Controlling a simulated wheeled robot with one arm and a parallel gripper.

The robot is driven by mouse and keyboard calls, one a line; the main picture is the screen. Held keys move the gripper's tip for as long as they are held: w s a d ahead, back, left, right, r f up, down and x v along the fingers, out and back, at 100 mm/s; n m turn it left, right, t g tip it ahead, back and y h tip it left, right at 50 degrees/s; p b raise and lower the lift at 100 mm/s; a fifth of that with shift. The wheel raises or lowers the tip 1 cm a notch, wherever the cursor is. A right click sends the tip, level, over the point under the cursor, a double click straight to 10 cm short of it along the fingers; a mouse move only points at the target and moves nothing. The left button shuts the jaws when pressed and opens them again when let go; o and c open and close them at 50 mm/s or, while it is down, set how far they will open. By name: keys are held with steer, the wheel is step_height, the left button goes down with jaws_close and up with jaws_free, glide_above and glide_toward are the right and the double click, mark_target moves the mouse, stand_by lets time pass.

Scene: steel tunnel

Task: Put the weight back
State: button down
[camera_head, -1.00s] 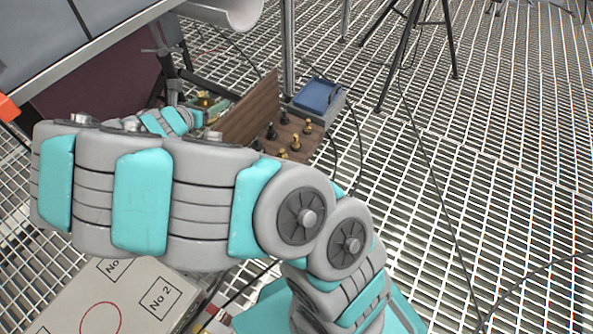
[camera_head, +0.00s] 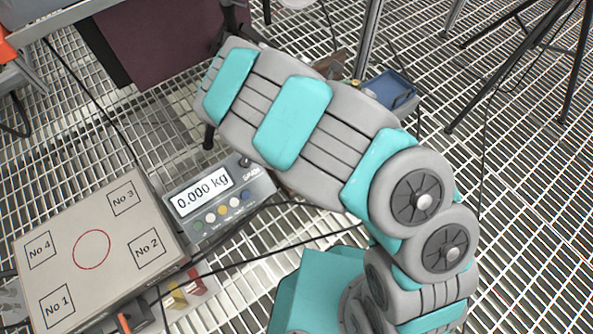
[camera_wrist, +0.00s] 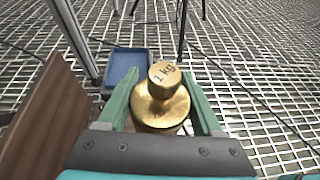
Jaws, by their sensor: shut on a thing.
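A brass weight (camera_wrist: 160,110) marked "1 kg" stands upright between the green fingers of my gripper (camera_wrist: 160,78) in the wrist view. My gripper is shut on it. The open wooden lid of the weight box (camera_wrist: 42,118) rises just left of the gripper in the wrist view. The box's inside is hidden behind the weight and gripper. In the head view my arm hides the gripper, the weight and most of the box.
A scale display (camera_head: 205,193) reads 0.000 kg. Its bare platform (camera_head: 92,285) has a red circle and numbered squares. A blue tray (camera_head: 390,88), also in the wrist view (camera_wrist: 126,66), lies beyond the box. Tripod legs (camera_head: 525,70) stand at right. Cables cross the grating floor.

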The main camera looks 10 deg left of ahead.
steer(key=s+a+f+n+t+y, duration=0.1)
steer(key=s+a+f, duration=0.9)
steer(key=s+a, duration=0.15)
steer(key=s+a+f+n+t+y+b, duration=0.1)
steer(key=s+f, duration=0.3)
steer(key=s, duration=0.4)
steer(key=s+a+f+n+y+b, duration=0.1)
steer(key=s+a+f, duration=0.1)
steer(key=s+f, duration=0.45)
steer(key=w+b, duration=0.1)
steer(key=w, duration=1.2)
steer(key=shift+w+d+r, duration=0.1)
steer(key=shift+w+r, duration=0.05)
steer(key=shift+w, duration=0.1)
steer(key=shift+w+f+b, duration=0.25)
steer(key=shift+f+b, duration=0.1)
steer(key=shift+f, duration=0.55)
steer(key=shift+w+f+b, duration=0.25)
steer(key=shift+f+b, duration=0.05)
steer(key=shift+f, duration=0.55)
steer(key=shift+f, duration=0.15)
steer(key=shift+c, duration=0.2)
jaws_free()
